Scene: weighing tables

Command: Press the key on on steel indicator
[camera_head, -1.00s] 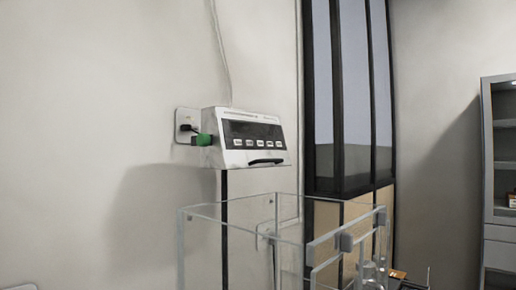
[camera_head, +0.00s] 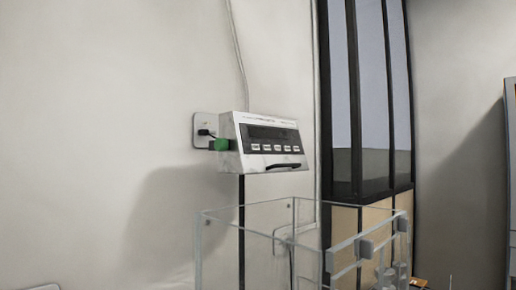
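The steel indicator (camera_head: 265,143) is a light grey box with a slanted front, on a dark post in front of the wall. Its dark display (camera_head: 270,132) is blank. A row of several small white keys (camera_head: 276,148) runs below the display; their labels are too small to read. A dark curved handle-like piece (camera_head: 283,166) sits at its lower front edge. A green connector (camera_head: 221,144) is on its left side. My gripper is not in view.
A clear-walled box (camera_head: 245,222) stands below the indicator. A wall socket (camera_head: 203,130) with a black plug is behind it on the left. A dark-framed window (camera_head: 355,100) is to the right. The wall left of the indicator is clear.

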